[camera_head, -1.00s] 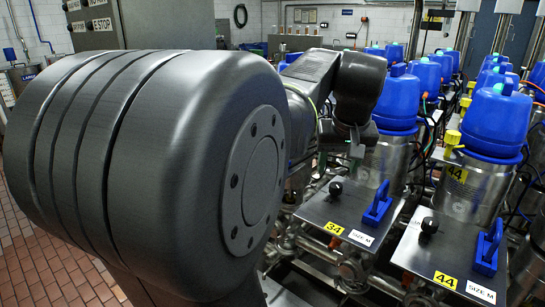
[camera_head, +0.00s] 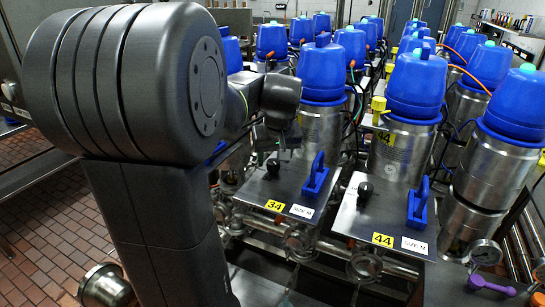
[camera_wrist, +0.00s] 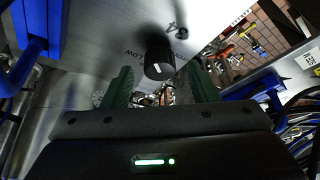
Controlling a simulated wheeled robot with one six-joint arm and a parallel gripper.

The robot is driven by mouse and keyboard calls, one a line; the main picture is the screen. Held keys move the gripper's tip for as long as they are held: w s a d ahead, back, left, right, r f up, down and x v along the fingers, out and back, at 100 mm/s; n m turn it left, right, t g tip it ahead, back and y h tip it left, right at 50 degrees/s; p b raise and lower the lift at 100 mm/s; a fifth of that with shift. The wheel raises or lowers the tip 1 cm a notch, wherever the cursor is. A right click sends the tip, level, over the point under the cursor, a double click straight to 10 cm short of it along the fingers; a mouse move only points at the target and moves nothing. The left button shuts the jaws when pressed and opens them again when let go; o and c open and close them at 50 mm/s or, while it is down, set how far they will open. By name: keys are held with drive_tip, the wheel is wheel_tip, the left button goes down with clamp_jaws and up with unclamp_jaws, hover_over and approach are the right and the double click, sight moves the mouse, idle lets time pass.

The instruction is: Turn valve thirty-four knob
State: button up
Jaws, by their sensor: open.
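The black knob of valve thirty-four (camera_head: 273,166) stands on a steel plate (camera_head: 285,184) with a yellow "34" label (camera_head: 274,205) at its front edge. My gripper (camera_head: 284,143) is just above the plate, near the knob. In the wrist view, the knob (camera_wrist: 159,57) lies ahead of the two green fingers, centred between their tips. My gripper (camera_wrist: 160,80) is open and empty there, with clear space on both sides of the knob. I cannot tell how far above the knob the fingertips are. Print on the plate near the knob reads partly "LOW".
A blue handle (camera_head: 317,175) stands on the same plate, right of the knob. The valve 44 plate (camera_head: 383,213), with its own knob (camera_head: 365,190) and blue handle (camera_head: 418,204), is to the right. Blue-capped steel valves (camera_head: 322,75) stand behind. A purple item (camera_head: 490,286) lies at lower right.

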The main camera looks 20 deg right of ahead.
drive_tip(key=shift+w+f, duration=0.15)
drive_tip(key=shift+f, duration=0.3)
drive_tip(key=c, duration=1)
